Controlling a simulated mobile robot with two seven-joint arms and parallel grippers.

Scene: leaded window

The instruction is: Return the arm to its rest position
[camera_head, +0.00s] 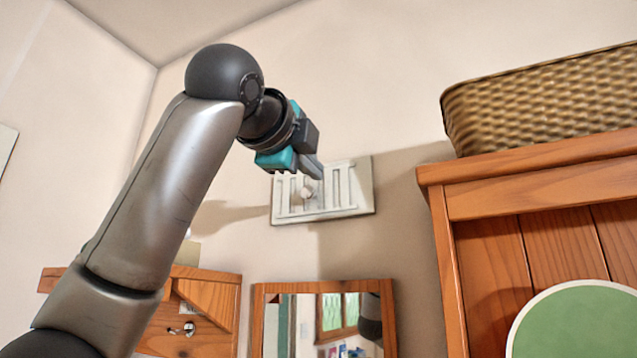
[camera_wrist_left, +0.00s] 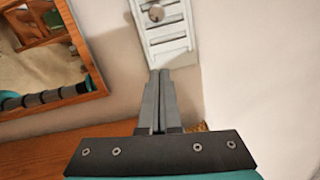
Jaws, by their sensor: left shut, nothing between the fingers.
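My left arm rises from the lower left in the head view. Its left gripper (camera_head: 317,172) is shut and empty, and overlaps the upper part of a white slatted wall vent (camera_head: 347,190) in the picture. The vent has a small round knob on it. In the left wrist view the two fingers of the left gripper (camera_wrist_left: 160,75) lie together with nothing between them, and their tips overlap the lower edge of the vent (camera_wrist_left: 171,45). I cannot tell whether they touch it. My right gripper is in neither view.
A wood-framed mirror (camera_head: 387,310) is on the wall below the vent. A wooden cabinet (camera_head: 530,160) stands at the right with a woven basket (camera_head: 550,100) on top and a green round thing (camera_head: 580,325) in front. A wooden piece with a hook (camera_head: 215,310) is at the lower left.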

